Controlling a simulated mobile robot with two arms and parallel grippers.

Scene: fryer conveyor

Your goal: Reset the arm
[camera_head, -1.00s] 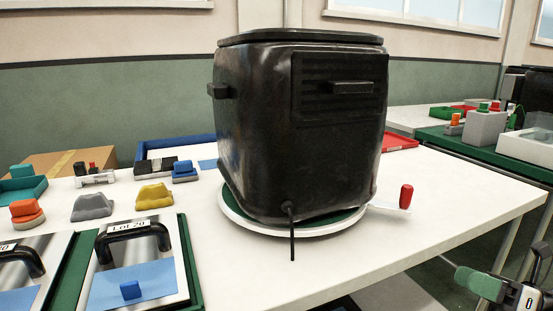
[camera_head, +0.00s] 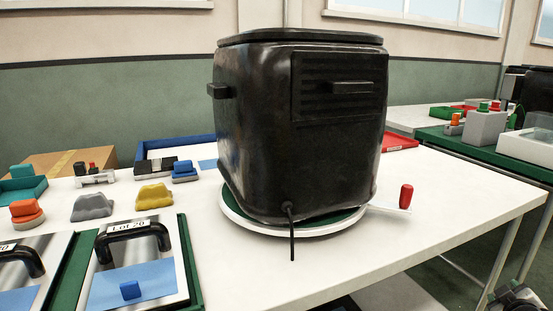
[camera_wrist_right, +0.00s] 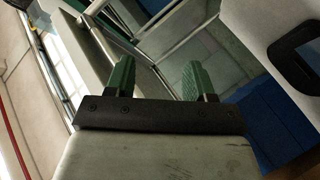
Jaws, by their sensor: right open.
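My right gripper (camera_wrist_right: 162,80) shows in the right wrist view with its two green fingers apart and nothing between them. In the head view only a small part of my right arm (camera_head: 517,297) shows at the bottom right corner, below the table edge. My left gripper is not in the head view. The black fryer (camera_head: 300,130) stands upright on a round white and green turntable (camera_head: 250,222), with its cord hanging down the near side.
A white table (camera_head: 440,225) holds the turntable, with a red-handled lever (camera_head: 405,197) at its right. A green-edged table (camera_head: 470,142) stands at the right.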

